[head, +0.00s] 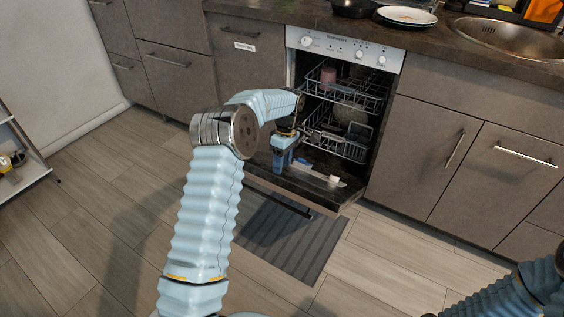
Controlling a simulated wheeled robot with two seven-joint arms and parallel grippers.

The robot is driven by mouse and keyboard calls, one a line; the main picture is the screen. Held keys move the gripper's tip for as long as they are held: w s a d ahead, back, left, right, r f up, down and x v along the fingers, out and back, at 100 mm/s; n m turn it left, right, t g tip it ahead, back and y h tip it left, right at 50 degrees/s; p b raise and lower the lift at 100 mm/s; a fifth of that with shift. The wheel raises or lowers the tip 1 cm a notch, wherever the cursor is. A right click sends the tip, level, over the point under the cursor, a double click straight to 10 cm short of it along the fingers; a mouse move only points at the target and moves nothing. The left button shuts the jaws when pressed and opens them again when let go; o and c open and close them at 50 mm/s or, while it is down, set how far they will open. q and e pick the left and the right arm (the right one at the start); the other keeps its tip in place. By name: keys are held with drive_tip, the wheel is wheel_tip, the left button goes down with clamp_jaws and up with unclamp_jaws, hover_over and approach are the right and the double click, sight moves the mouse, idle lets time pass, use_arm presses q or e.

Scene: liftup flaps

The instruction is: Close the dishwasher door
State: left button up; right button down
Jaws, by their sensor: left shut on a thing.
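The dishwasher (345,48) stands under the counter with a white control panel. Its door (322,190) hangs open, tilted down and outward, with its dark inner face up and a handle bar along the outer edge. My left gripper (279,170) is at the left part of the door, pointing down, and is shut on the door; the exact contact is hard to see. The upper rack (350,90) and lower rack (338,140) sit inside the dishwasher. Part of my right arm shows at the lower right; its gripper is out of view.
A reddish cup (328,75) stands in the upper rack. A dark striped mat (291,240) lies on the floor below the door. Cabinets with bar handles flank the dishwasher. A shelf (22,150) stands far left. The wooden floor at left is clear.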

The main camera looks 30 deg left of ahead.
use_arm(q)
drive_tip(key=shift+r, duration=0.1)
idle(0.3)
drive_tip(key=shift+w+r, duration=0.15)
drive_tip(key=shift+r, duration=0.1)
wheel_tip(320, 180, up, 13)
drive_tip(key=w+p, duration=0.1)
drive_tip(key=w, duration=0.1)
drive_tip(key=shift+w+p, duration=0.2)
drive_tip(key=shift+p, duration=0.1)
drive_tip(key=shift+d, duration=0.1)
